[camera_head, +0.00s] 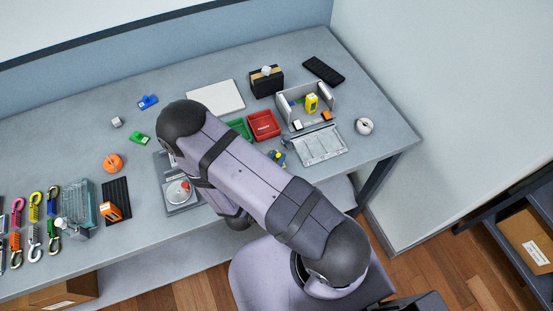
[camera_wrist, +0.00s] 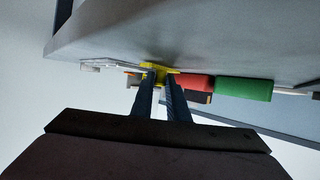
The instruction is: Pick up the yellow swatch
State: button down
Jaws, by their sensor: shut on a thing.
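My gripper (camera_wrist: 161,76) is shut on the yellow swatch (camera_wrist: 160,67), which shows at and beyond the fingertips in the wrist view. In the head view a small yellow piece (camera_head: 277,155) with blue beside it shows at the edge of my arm, between the red tray and the clear lidded case; it appears to be the swatch. My arm hides most of the gripper there. I cannot tell whether the swatch touches the table.
Hooks and an orange spool (camera_head: 113,162) are at left.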

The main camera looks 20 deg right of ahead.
notch_tip(320, 180, up, 10)
jog(key=b, duration=0.1)
jog(key=shift+f, duration=0.15)
dwell(0.5)
